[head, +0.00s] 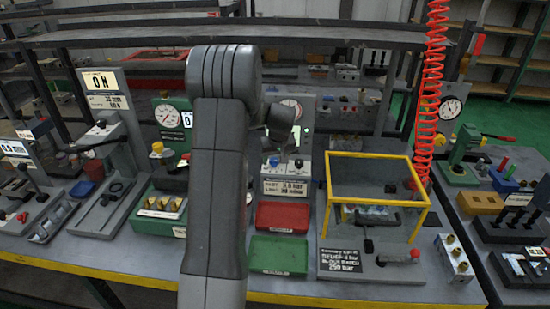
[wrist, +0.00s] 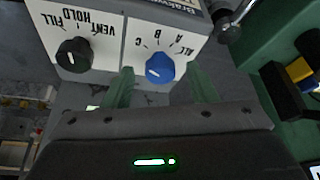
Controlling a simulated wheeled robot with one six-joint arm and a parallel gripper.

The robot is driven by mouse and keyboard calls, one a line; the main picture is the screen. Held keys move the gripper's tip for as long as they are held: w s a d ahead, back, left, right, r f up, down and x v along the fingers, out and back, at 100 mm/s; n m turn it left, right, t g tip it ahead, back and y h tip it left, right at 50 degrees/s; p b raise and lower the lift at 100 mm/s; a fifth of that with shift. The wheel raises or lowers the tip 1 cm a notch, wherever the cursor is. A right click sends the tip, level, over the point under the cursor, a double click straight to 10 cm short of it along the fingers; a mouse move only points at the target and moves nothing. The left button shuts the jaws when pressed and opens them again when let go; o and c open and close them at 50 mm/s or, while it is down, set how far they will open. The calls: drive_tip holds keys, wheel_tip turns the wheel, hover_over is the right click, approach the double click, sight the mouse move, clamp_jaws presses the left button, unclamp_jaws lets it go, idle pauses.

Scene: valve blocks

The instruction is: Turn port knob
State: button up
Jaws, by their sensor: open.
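The port knob (wrist: 159,68) is the blue knob on a white panel, ringed by the marks ALL, A, B and C, upside down in the wrist view. A pale pointer line shows on it. My gripper (wrist: 160,80) is open, with one green finger on each side of the blue knob. Whether the fingers touch it cannot be told. In the head view the blue knob (head: 274,161) sits on a small white box (head: 286,172) on the bench. My gripper is not clearly visible there, as my arm blocks part of the scene.
A black knob (wrist: 74,54) marked FILL, VENT and HOLD sits beside the blue one. A red tray (head: 282,218) and a green tray (head: 278,256) lie in front of the box.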

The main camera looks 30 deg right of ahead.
drive_tip(key=c, duration=1)
